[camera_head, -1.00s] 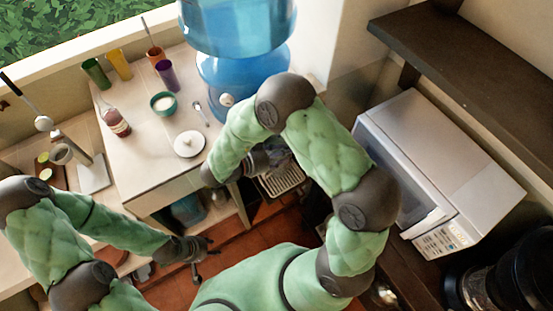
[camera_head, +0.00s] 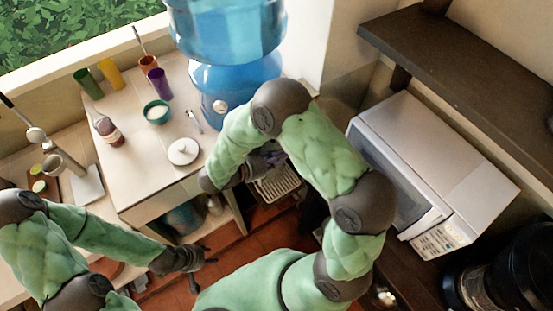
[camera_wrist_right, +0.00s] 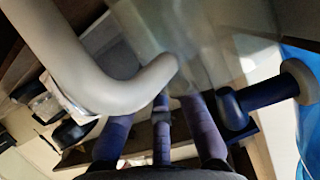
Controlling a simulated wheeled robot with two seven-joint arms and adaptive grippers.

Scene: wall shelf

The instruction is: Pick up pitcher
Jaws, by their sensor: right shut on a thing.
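In the right wrist view, a thick pale curved handle (camera_wrist_right: 90,75) crosses the upper left, with a smooth grey, see-through surface behind it; I take these for the pitcher. My right gripper (camera_wrist_right: 162,120) has its dark blue fingers up against this surface, shut on it, though the exact contact is hard to see. In the head view my right gripper (camera_head: 266,163) is beside the water dispenser, above a slatted drip tray, and my own arm hides most of what it holds. My left gripper (camera_head: 203,266) hangs empty over the floor, fingers spread.
The blue water dispenser (camera_head: 235,90) stands behind my right arm. The counter (camera_head: 150,180) carries cups, a green bowl (camera_head: 157,112), a bottle (camera_head: 108,131) and a white lidded dish (camera_head: 183,151). A microwave (camera_head: 440,165) and dark shelf (camera_head: 460,65) bound the right side.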

